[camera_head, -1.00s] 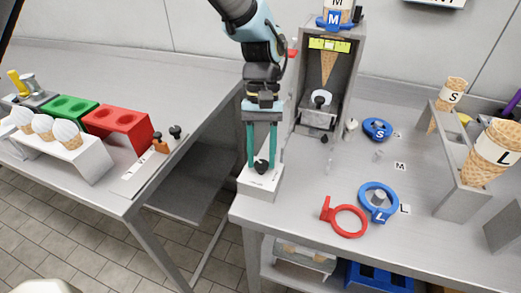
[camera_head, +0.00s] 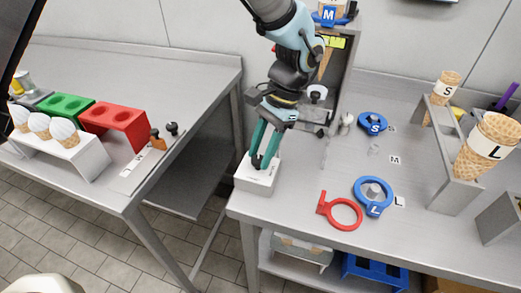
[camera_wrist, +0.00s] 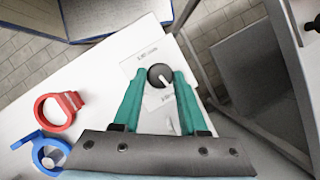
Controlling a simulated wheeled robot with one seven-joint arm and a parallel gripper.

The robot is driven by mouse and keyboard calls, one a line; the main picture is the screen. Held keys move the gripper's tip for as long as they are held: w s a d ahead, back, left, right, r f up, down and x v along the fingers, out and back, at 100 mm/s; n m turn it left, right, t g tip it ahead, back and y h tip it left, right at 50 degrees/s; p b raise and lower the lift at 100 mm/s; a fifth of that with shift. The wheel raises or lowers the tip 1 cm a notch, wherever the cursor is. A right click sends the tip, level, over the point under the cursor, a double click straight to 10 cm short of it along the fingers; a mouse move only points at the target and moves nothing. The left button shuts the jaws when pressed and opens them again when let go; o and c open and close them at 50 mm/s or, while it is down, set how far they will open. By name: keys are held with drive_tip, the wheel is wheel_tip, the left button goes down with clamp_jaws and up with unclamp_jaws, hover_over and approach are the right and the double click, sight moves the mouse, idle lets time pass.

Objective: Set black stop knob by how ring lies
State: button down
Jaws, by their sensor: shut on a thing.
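The black stop knob (camera_wrist: 159,72) stands on a white block (camera_head: 258,180) at the front left corner of the right-hand bench. A white pointer line on the knob slants to the lower right in the wrist view. Printed labels lie on both sides of it, too small to read. My gripper (camera_head: 260,163) is shut on the knob, its teal fingers (camera_wrist: 160,80) on either side of it. The head view mostly hides the knob behind the fingers. A red ring (camera_head: 345,226) with a tab lies flat on the bench, its tab toward the left in the head view.
A blue L ring (camera_head: 361,190) lies around a grey peg behind the red ring, and a blue S ring (camera_head: 372,114) lies farther back. A grey cone stand (camera_head: 456,199) is at the right. A second bench (camera_head: 150,190) stands left across a gap.

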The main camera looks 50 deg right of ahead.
drive_tip(key=shift+s+m+t, duration=0.1)
drive_tip(key=shift+m+t, duration=0.3)
drive_tip(key=shift+m, duration=0.6)
drive_tip(key=shift+h, duration=0.3)
drive_tip(key=shift+c, duration=2.2)
unclamp_jaws()
drive_tip(key=b+v, duration=0.2)
drive_tip(key=v, duration=0.8)
drive_tip(key=shift+d+r+b, duration=0.2)
drive_tip(key=shift+r+b, duration=0.1)
drive_tip(key=shift+r, duration=0.05)
drive_tip(key=shift+s, duration=0.1)
